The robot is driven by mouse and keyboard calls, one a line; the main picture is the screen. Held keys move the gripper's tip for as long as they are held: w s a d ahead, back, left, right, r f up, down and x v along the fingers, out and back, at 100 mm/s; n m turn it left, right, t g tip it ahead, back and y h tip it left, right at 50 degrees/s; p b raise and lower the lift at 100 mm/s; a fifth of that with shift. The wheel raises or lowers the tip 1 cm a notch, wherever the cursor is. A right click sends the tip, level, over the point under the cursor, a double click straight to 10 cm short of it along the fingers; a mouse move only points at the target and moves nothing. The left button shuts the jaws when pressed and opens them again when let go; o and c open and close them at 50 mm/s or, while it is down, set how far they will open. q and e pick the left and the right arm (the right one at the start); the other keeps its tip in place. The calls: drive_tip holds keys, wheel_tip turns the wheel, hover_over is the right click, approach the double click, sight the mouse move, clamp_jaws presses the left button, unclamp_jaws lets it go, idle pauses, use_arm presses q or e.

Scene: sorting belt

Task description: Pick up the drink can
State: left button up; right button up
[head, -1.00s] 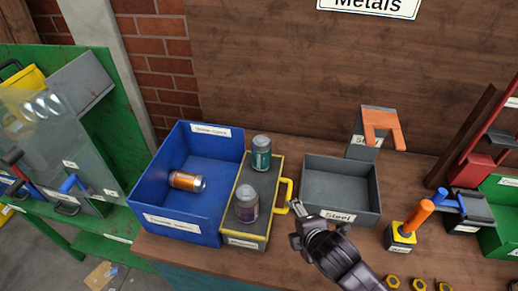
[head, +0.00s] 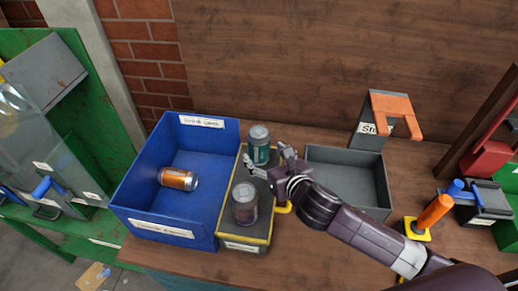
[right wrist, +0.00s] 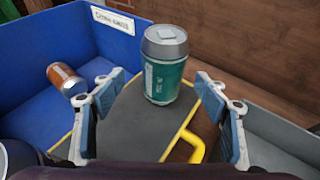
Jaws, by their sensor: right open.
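A teal drink can (head: 259,145) stands upright at the far end of a grey, yellow-edged box top. A purple-grey can (head: 244,203) stands upright nearer on the same top. An orange can (head: 178,179) lies on its side in the blue bin (head: 139,187). My right gripper (head: 266,164) is over the grey top, open and empty, just in front of the teal can. In the right wrist view the teal can (right wrist: 165,65) stands ahead, between and beyond the two fingers (right wrist: 161,118). My left gripper is not in view.
A grey steel bin (head: 352,157) stands right of the box, under my right arm. The box has a yellow handle (right wrist: 189,146) on its right side. A grey stand with an orange fork-shaped top (head: 395,108) is behind. The blue bin wall borders the box on the left.

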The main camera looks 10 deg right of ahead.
sight(264, 149)
drive_tip(key=x, duration=0.2)
drive_tip(key=p+x, duration=0.1)
drive_tip(key=x, duration=0.1)
drive_tip(key=shift+w+d+r, duration=0.2)
drive_tip(key=shift+w+r, duration=0.05)
drive_tip(key=shift+r, duration=0.15)
drive_tip(key=shift+x, duration=0.8)
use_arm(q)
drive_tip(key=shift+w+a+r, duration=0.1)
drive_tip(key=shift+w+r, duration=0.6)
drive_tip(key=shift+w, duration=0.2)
use_arm(e)
drive_tip(key=shift+f, duration=0.1)
drive_tip(key=shift+s, duration=0.1)
drive_tip(key=c, duration=1)
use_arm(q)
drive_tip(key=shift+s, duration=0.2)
